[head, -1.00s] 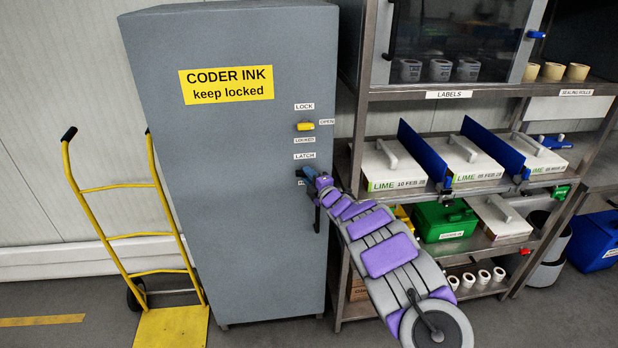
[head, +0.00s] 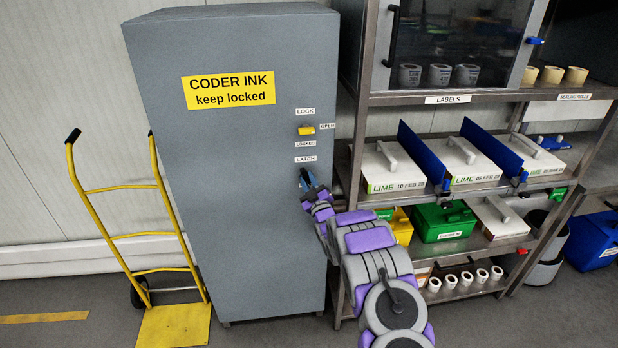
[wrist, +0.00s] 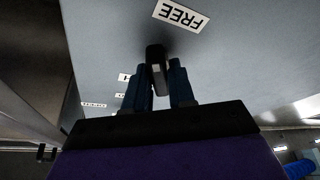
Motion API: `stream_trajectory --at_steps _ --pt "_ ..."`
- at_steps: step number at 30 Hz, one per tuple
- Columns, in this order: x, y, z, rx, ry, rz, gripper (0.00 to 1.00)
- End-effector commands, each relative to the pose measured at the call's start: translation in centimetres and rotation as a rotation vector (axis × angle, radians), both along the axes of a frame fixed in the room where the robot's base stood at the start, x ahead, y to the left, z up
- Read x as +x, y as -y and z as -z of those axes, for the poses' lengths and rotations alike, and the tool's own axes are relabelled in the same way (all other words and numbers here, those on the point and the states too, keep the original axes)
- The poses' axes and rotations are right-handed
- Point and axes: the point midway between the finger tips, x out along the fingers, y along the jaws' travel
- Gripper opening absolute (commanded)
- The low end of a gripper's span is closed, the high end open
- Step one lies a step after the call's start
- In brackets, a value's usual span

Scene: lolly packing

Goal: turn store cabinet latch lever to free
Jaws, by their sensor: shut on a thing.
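The grey store cabinet (head: 250,200) stands upright with its door closed. Its dark latch lever (wrist: 156,62) sits between my fingertips in the wrist view, close to the FREE label (wrist: 181,15). In the head view the lever is mostly hidden by my gripper (head: 309,181), just below the LATCH label (head: 305,159). My gripper is shut on the lever, with its blue fingers on both sides. Above it, the yellow lock lever (head: 306,131) points right toward the OPEN label (head: 327,126).
A yellow hand truck (head: 125,238) stands left of the cabinet. A metal shelf rack (head: 420,99) with lime boxes (head: 394,168), a green bin (head: 443,221) and paper rolls stands close on the right, behind my arm. The floor before the cabinet is clear.

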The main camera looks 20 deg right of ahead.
Motion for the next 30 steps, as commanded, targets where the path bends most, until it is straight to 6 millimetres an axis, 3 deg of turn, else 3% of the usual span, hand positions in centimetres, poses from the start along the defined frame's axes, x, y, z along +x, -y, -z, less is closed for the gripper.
stream_trajectory --at_steps 15,30 --pt "0.06 -0.25 -0.06 0.418 0.121 0.001 0.00" --pt "0.00 -0.20 0.06 0.573 0.166 0.002 0.00"
